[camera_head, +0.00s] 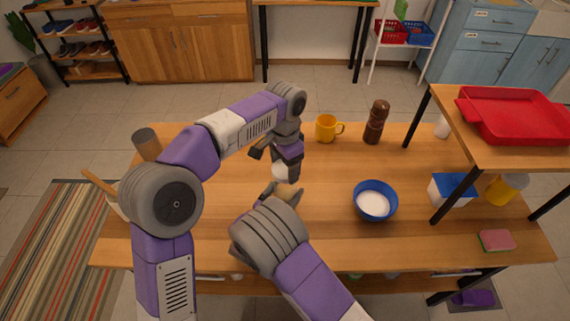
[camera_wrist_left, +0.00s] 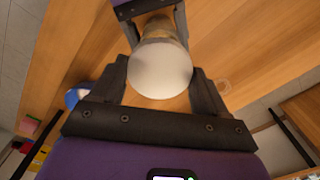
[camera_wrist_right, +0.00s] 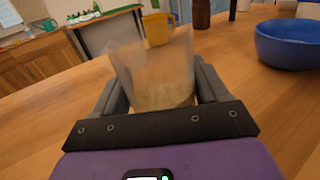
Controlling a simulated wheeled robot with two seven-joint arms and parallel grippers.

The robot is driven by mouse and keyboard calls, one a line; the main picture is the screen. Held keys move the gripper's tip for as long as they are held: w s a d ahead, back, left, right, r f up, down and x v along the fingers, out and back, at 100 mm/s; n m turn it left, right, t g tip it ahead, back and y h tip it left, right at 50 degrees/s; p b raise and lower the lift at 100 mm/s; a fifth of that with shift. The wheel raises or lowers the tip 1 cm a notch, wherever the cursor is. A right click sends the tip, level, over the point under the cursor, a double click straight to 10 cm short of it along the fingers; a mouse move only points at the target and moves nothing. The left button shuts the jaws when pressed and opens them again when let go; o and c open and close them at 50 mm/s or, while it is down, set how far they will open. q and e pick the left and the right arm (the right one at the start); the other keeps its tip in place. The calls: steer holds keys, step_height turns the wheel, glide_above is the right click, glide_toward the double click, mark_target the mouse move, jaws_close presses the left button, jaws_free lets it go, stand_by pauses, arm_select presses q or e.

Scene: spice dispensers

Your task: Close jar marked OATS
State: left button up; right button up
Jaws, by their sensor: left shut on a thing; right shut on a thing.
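A translucent jar (camera_wrist_right: 155,78) with pale, grainy contents stands between the fingers of my right gripper (camera_head: 284,190), which is shut on it. No lid shows on its top in the right wrist view. A round white lid (camera_wrist_left: 160,68) sits between the fingers of my left gripper (camera_head: 274,163), which is shut on it. In the left wrist view the lid hides most of the jar beyond it. In the head view the grippers are close together, the left one behind the right. I cannot read any OATS label, nor tell whether lid and jar touch.
On the wooden table (camera_head: 330,235), a blue bowl (camera_head: 375,205) with white contents stands to the right. A yellow mug (camera_head: 327,129) and a brown mill (camera_head: 376,123) stand behind. A raised shelf with a red tray (camera_head: 515,117) is at the right, with a sponge (camera_head: 496,240) near the edge.

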arm_select(q)
steer(key=shift+f, duration=0.3)
steer(key=shift+f, duration=0.1)
steer(key=shift+f, duration=0.8)
steer(key=shift+f, duration=0.55)
stand_by(0.3)
